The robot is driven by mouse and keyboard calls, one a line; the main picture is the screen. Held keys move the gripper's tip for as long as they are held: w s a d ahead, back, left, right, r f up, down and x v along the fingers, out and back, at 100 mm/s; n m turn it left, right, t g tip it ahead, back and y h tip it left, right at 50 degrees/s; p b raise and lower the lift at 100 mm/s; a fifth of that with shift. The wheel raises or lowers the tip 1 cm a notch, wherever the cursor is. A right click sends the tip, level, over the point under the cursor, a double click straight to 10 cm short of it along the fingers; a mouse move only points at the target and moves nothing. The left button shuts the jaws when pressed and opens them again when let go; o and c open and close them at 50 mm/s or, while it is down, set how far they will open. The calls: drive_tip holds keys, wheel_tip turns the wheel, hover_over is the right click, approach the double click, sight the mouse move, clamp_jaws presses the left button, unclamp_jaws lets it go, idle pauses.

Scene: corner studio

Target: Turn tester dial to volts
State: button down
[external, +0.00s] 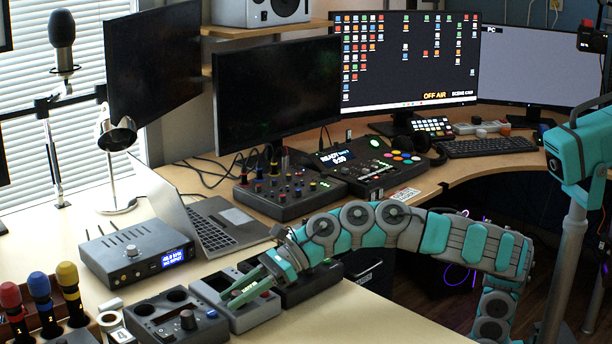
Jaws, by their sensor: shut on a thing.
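My gripper (240,296) reaches in from the right, low over a light grey box (256,318) at the front of the desk. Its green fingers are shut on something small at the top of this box. I take it to be the tester dial, but the fingers cover it, and its pointer and markings cannot be read. A similar dark box (160,325) with a visible dark knob (187,319) stands just left, apart from my gripper. Another dark box (316,287) lies right of it, partly behind my wrist.
A dark unit with a blue display (137,256) and a laptop (208,226) stand behind the boxes. A knobbed mixer (290,190) and a control panel (370,165) lie farther back. The front desk corner is clear.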

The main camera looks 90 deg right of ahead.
drive_tip(key=m+h+p, duration=0.1)
drive_tip(key=p, duration=0.1)
drive_tip(key=m+t+h+p, duration=0.1)
drive_tip(key=p, duration=0.1)
drive_tip(key=shift+a+r+h+p, duration=0.1)
drive_tip(key=shift+r+h+p, duration=0.2)
drive_tip(key=shift+r+h, duration=0.1)
drive_tip(key=shift+f+m+t+h+p, duration=0.25)
drive_tip(key=shift+m+t+h+p, duration=0.15)
drive_tip(key=shift+m+h+p, duration=0.65)
drive_tip(key=shift+f+p, duration=0.1)
drive_tip(key=shift+p, duration=0.3)
drive_tip(key=c, duration=0.6)
unclamp_jaws()
drive_tip(key=shift+s, duration=0.1)
